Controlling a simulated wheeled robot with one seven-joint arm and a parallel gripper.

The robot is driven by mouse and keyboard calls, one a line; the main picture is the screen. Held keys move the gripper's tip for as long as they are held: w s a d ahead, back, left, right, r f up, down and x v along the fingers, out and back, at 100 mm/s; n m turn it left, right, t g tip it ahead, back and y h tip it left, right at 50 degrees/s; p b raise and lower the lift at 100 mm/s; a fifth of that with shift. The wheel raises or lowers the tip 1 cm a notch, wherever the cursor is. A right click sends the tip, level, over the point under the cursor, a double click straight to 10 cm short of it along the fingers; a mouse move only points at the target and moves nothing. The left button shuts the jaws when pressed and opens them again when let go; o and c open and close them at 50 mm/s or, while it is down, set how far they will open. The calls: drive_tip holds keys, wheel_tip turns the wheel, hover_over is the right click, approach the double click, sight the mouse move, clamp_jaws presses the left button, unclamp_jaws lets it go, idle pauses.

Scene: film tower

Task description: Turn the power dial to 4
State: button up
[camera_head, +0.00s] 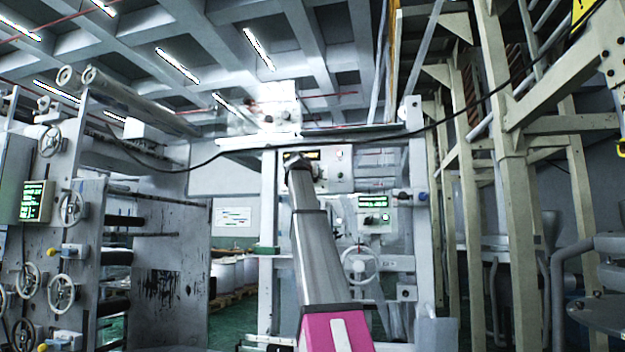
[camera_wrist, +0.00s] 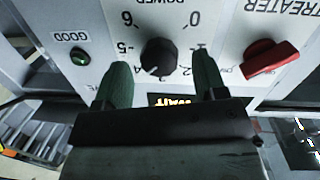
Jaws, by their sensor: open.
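The power dial (camera_wrist: 158,57) is a round black knob on a pale panel in the wrist view, which shows the panel upside down. The word POWER and the figures 0, 1, 5 and 6 read around it; other figures are partly hidden. A small pale mark shows on the knob's lower part, but I cannot tell its exact setting. My gripper (camera_wrist: 160,63) is open, with one dark green finger on each side of the dial. Gaps show between fingers and knob. In the head view my arm hides most of the gripper and the dial.
A red switch (camera_wrist: 270,59) marked TREATER sits right of the dial in the wrist view. A green GOOD lamp (camera_wrist: 80,56) is at left. A lit yellow display (camera_wrist: 172,100) is partly behind the gripper. A handwheel (camera_head: 360,265) stands below in the head view.

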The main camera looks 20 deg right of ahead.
drive_tip(key=f+v, duration=0.1)
drive_tip(key=v, duration=0.8)
drive_tip(key=shift+s+a+r, duration=0.25)
drive_tip(key=shift+r, duration=0.25)
